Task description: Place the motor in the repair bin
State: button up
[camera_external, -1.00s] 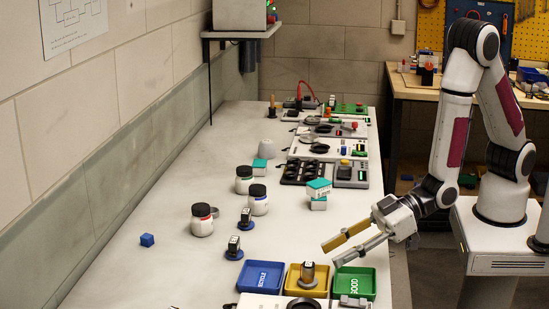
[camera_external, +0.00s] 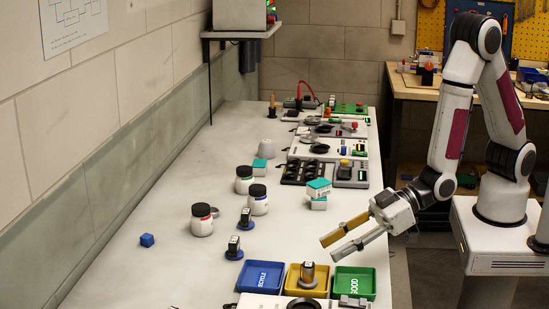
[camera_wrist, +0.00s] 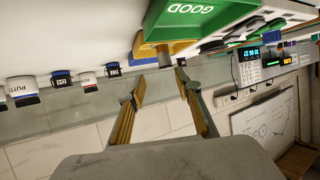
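The motor appears to be the brown cylinder (camera_external: 307,271) standing upright in the yellow bin (camera_external: 293,284); the bin's label is hidden. A blue bin (camera_external: 247,278) lettered as recycle is left of it, and a green bin (camera_external: 368,275) marked GOOD is right of it. My gripper (camera_external: 326,250) is open and empty above the yellow and green bins, apart from the motor. In the wrist view, the picture is upside down and the spread fingers of my gripper (camera_wrist: 155,68) point towards the yellow bin (camera_wrist: 143,47).
A light panel with a black round part (camera_external: 303,304) lies in front of the bins. The table's left front is largely clear.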

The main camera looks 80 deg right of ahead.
jog(key=s+d+r+m+g+h, duration=0.35)
jog(key=d+r, duration=0.75)
jog(key=d, duration=0.5)
jog(key=s+d+r+m+g+h, duration=0.1)
jog(key=s+d+r, duration=0.1)
jog(key=s+d, duration=0.5)
jog(key=s+d+r+g+h, duration=0.1)
jog(key=s+d+r, duration=0.2)
jog(key=s+d, duration=0.4)
jog(key=s, duration=0.5)
jog(key=shift+s+d+r+m+g, duration=0.15)
jog(key=shift+s+r+m+g, duration=0.1)
jog(key=shift+s+m+g, duration=0.1)
